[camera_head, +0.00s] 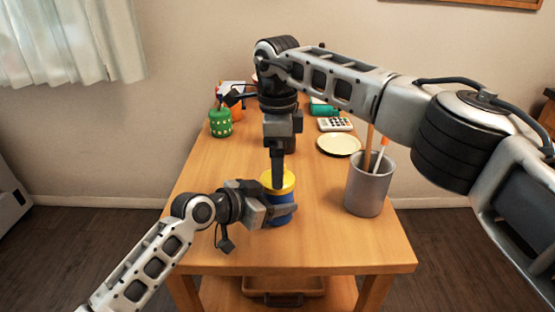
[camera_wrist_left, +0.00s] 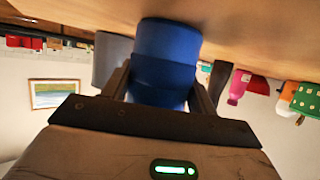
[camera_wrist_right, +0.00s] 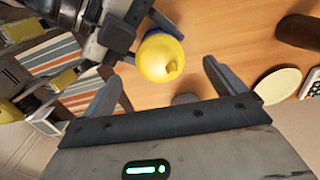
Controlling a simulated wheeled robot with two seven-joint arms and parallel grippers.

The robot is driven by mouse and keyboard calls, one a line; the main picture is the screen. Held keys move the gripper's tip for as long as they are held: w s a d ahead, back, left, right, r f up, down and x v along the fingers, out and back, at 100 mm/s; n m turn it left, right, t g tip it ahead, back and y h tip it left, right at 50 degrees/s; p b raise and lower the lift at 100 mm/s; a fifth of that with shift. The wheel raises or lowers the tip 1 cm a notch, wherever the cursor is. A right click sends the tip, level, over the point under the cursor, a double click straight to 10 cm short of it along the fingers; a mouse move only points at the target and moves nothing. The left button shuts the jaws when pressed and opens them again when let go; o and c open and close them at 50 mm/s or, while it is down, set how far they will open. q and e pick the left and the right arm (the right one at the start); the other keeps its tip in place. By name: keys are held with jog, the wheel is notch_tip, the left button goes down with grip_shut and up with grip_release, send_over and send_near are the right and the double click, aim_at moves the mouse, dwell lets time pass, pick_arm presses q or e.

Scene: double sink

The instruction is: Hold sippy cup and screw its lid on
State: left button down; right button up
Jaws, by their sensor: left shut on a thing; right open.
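The blue sippy cup (camera_head: 281,212) stands on the wooden table, upright. The yellow lid (camera_head: 271,182), with a spout, sits on its top; I cannot tell how tightly. My left gripper (camera_head: 276,211) is shut on the cup's side; in the left wrist view its fingers flank the blue body (camera_wrist_left: 165,65). My right gripper (camera_head: 278,183) points down from above, at the lid in the head view. In the right wrist view its fingers are open and apart, with the yellow lid (camera_wrist_right: 160,58) between and just beyond their tips. The right fingers partly hide the lid in the head view.
A grey holder with brushes or pens (camera_head: 367,190) stands to the cup's right. A cream plate (camera_head: 339,144), a calculator (camera_head: 335,124) and a green cup (camera_head: 220,123) are farther back. The table is clear to the left of the cup and in front.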

notch_tip(320, 180, up, 12)
dwell(0.7)
pick_arm(q)
jog(key=shift+c, duration=1.9)
grip_release()
jog(key=shift+a, duration=0.1)
jog(key=b+v, duration=0.1)
jog(key=v, duration=1.4)
jog(key=shift+s+a+r, duration=0.2)
jog(key=shift+s+r, duration=0.05)
pick_arm(e)
jog(key=shift+f, duration=0.6)
